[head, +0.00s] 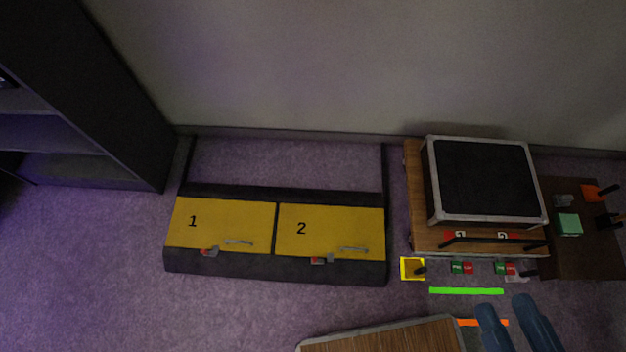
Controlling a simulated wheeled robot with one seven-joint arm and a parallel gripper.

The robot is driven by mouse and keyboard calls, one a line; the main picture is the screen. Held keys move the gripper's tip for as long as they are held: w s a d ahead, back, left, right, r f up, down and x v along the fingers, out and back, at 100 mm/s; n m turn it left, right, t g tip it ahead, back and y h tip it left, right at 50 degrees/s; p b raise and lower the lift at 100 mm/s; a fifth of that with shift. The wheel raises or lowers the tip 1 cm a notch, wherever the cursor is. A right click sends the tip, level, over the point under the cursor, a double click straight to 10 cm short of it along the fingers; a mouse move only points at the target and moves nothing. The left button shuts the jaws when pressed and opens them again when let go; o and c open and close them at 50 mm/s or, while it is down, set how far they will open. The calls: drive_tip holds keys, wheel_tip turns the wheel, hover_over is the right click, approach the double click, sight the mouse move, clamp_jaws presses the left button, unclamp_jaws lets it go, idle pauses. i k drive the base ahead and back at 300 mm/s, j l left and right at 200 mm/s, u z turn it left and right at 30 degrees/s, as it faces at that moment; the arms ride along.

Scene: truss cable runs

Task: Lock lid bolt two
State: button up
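The yellow lid marked 2 (330,228) lies shut on the right half of a dark low box (280,268). Its bolt (320,260), a small red and grey piece, sits at the lid's front edge, left of a thin grey handle (353,250). Whether the bolt is slid across is too small to tell. The yellow lid marked 1 (222,222), also shut, has a similar bolt (209,252) at its front edge. My gripper (505,303) shows as two blue fingers at the bottom right, apart with nothing seen between them, well right of bolt two.
A wooden platform with a black-topped case (484,180) stands right of the box. Red and green labelled pieces (462,268), a yellow-edged square (412,268) and a green strip (466,291) lie in front. A wooden-topped surface (385,340) is at the bottom; dark shelving (90,120) stands left.

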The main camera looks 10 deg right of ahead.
sight(314, 260)
drive_tip(key=k+j, duration=0.2)
drive_tip(key=k, duration=0.2)
drive_tip(key=k+j, duration=0.2)
drive_tip(key=k, duration=0.15)
drive_tip(key=k+j+u, duration=0.1)
drive_tip(key=k+j, duration=0.15)
drive_tip(key=k, duration=0.15)
drive_tip(key=i+j, duration=1.05)
